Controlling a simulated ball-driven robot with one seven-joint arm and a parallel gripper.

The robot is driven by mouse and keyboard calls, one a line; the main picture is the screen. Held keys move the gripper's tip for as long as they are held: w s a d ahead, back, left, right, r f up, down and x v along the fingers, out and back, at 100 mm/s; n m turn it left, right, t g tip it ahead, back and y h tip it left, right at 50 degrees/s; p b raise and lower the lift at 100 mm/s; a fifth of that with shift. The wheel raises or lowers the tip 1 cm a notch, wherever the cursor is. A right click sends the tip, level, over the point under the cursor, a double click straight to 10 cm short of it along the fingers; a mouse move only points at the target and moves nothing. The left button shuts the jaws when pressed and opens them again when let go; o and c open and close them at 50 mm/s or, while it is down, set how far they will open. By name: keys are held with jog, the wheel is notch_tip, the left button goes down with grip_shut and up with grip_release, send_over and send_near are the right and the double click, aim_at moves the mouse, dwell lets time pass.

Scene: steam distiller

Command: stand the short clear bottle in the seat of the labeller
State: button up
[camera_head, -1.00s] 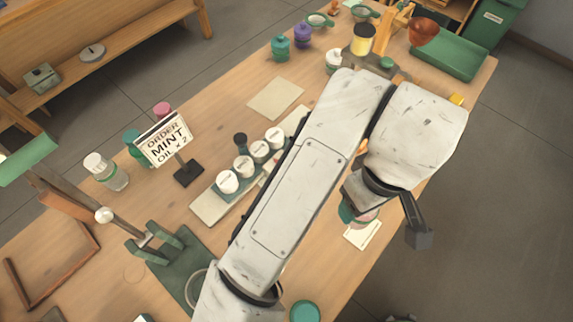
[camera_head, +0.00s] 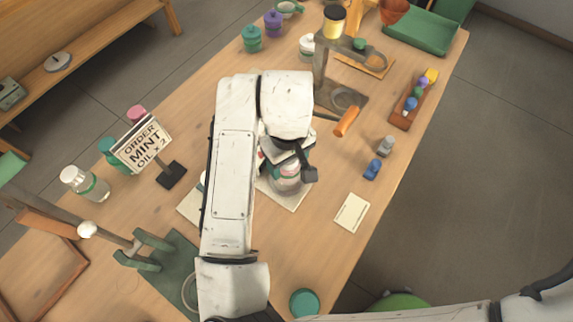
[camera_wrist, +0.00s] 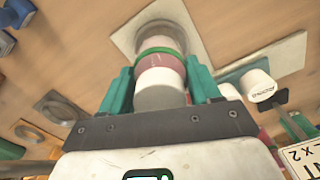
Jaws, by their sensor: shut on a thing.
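My gripper (camera_wrist: 160,82) has teal fingers shut on a short clear bottle (camera_wrist: 160,55) with a white cap, a pinkish-red band and a green ring. In the head view the bottle (camera_head: 287,183) shows partly under my wrist, over a pale square plate (camera_head: 296,198). The plate also shows beneath the bottle in the wrist view (camera_wrist: 126,38). I cannot tell whether the bottle's base touches it. I cannot surely tell which thing is the labeller. A green forked cradle (camera_head: 146,250) with a knobbed lever stands at the left.
My arm hides part of the table and white-capped jars; one white cap (camera_wrist: 257,85) shows in the wrist view. The order sign (camera_head: 143,146) stands left. A ring stand (camera_head: 345,97), orange-handled tool (camera_head: 347,121), blue pieces (camera_head: 372,169) and card (camera_head: 352,212) lie right.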

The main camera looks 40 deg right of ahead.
jog(key=shift+w+f, duration=0.2)
jog(key=shift+f, duration=1.6)
jog(key=shift+f, duration=0.15)
jog(key=o, duration=1.2)
notch_tip(320, 180, up, 12)
jog(key=shift+r, duration=0.2)
